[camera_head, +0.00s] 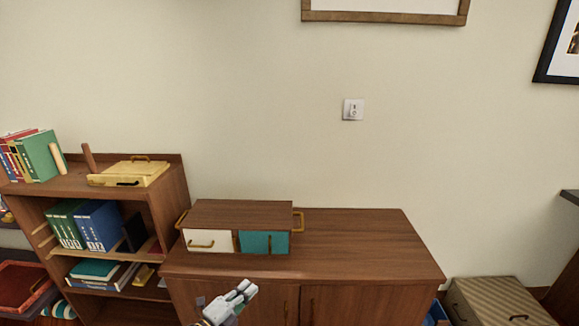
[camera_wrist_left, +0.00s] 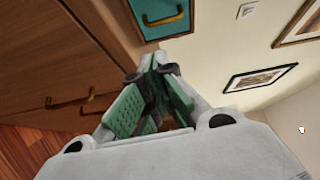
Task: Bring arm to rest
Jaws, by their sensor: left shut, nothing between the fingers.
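My left gripper (camera_head: 241,293) shows at the bottom of the head view, in front of the brown cabinet (camera_head: 350,245). Its white fingers are shut with nothing between them. In the left wrist view, the left gripper's green-padded fingers (camera_wrist_left: 152,68) meet at their tips, and a teal drawer front (camera_wrist_left: 160,16) shows beyond them. My right gripper is in neither view.
A small drawer box (camera_head: 240,210) with a white and a teal drawer stands on the cabinet. A bookshelf (camera_head: 172,205) with books and a yellow case (camera_head: 130,172) is at the left. A striped box (camera_head: 497,300) stands at the lower right. The cabinet top's right half is clear.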

